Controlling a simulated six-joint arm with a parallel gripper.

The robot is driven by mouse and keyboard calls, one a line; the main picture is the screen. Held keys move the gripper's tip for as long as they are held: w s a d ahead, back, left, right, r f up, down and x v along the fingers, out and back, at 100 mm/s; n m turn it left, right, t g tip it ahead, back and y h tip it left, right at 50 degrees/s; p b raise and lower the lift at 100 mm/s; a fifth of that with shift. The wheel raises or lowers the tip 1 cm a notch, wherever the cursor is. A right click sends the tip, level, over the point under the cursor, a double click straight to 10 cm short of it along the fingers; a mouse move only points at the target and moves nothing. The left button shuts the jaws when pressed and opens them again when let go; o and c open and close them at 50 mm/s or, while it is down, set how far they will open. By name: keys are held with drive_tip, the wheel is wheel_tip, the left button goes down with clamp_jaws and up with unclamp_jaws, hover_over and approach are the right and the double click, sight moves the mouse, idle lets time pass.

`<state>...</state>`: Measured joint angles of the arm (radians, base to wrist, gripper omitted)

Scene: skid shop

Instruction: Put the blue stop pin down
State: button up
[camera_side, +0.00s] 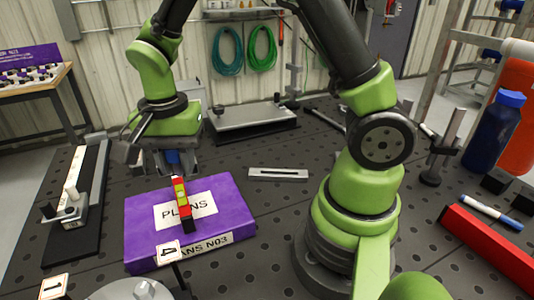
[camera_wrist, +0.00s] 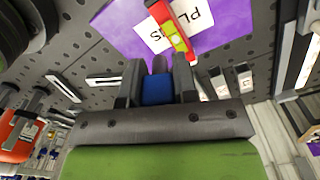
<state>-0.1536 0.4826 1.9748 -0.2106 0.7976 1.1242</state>
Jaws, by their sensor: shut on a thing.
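The blue stop pin (camera_wrist: 157,92) is between the two fingers of my gripper (camera_wrist: 157,76) in the wrist view, with a dark grey end showing past the blue part. In the side view my gripper (camera_side: 178,165) hangs just behind the purple plans binder (camera_side: 236,212), and a bit of blue shows between its fingers. My gripper is shut on the pin. The pin's lower end is hidden in the side view, so I cannot tell whether it touches the table.
A red level (camera_side: 182,205) lies on the binder. A slotted metal bar (camera_side: 278,174) lies right of it on the perforated table. A fixture (camera_side: 72,205) stands at left and a flat plate (camera_side: 245,117) behind. Table between bar and plate is clear.

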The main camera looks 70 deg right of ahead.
drive_tip(key=w+d+m, duration=0.3)
drive_tip(key=d+m, duration=0.1)
drive_tip(key=d, duration=0.5)
drive_tip(key=m, duration=1)
hover_over(267, 153)
wheel_tip(267, 153, down, 10)
drive_tip(key=shift+f, duration=2.6)
drive_tip(key=o, duration=0.9)
drive_tip(key=shift+f, duration=0.1)
